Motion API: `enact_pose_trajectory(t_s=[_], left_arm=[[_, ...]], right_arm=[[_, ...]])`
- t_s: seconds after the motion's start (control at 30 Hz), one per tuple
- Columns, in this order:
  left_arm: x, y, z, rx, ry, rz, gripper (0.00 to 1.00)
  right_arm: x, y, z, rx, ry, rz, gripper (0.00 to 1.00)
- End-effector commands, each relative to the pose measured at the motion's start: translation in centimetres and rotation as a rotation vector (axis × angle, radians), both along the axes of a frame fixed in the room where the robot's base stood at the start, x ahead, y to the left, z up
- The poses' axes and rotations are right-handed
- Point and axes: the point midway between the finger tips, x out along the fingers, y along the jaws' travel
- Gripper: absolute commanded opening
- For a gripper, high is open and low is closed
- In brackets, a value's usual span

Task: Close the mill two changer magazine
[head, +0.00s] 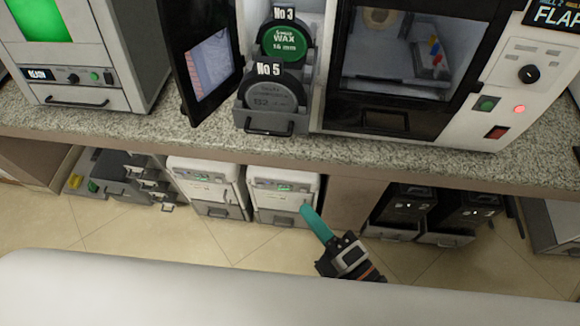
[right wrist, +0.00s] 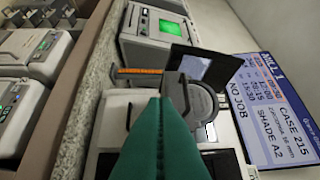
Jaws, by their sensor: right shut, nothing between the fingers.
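In the right wrist view a grey disc (right wrist: 205,101) shows beyond my fingers. My right gripper (head: 306,209) is shut and empty, its teal fingers pointing up, below the counter edge and apart from the magazine. Its fingers also fill the middle of the right wrist view (right wrist: 166,105). My left gripper is not in view.
A dark tilted screen panel (head: 208,65) stands just left of the magazine. A granite counter (head: 180,131) runs across, with white units (head: 283,198) on the shelf beneath. A machine with a green screen (head: 70,75) stands left. A sign reading MILL 1 (right wrist: 272,65) shows in the wrist view.

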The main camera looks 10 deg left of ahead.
Motion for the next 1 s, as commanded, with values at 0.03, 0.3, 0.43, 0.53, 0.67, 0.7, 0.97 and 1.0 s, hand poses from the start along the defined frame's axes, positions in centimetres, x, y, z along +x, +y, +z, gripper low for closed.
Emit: enact_pose_trajectory(t_s=[0.03, 0.3, 0.43, 0.53, 0.67, 0.7, 0.97, 1.0], left_arm=[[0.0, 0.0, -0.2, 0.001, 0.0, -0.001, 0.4], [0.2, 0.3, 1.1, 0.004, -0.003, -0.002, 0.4], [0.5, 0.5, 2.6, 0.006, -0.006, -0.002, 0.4], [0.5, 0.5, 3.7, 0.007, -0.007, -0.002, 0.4], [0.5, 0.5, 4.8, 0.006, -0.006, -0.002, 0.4], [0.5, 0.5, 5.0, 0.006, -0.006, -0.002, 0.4], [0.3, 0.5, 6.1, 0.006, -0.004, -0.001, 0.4], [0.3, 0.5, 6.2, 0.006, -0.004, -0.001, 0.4]], right_arm=[[-0.5, 0.2, 1.5, -0.01, -0.047, 0.012, 0.0], [-0.1, 1.3, 4.4, -0.032, -0.12, 0.026, 0.0], [1.6, 2.9, 4.9, -0.03, -0.12, 0.024, 0.0], [3.2, 4.4, 5.2, -0.029, -0.118, 0.024, 0.0], [5.2, 6.4, 5.4, -0.029, -0.117, 0.024, 0.0], [5.7, 6.9, 5.4, -0.029, -0.117, 0.024, 0.0], [9.2, 7.3, 5.7, -0.032, -0.116, 0.025, 0.0], [9.5, 7.3, 5.8, -0.032, -0.117, 0.026, 0.0]])
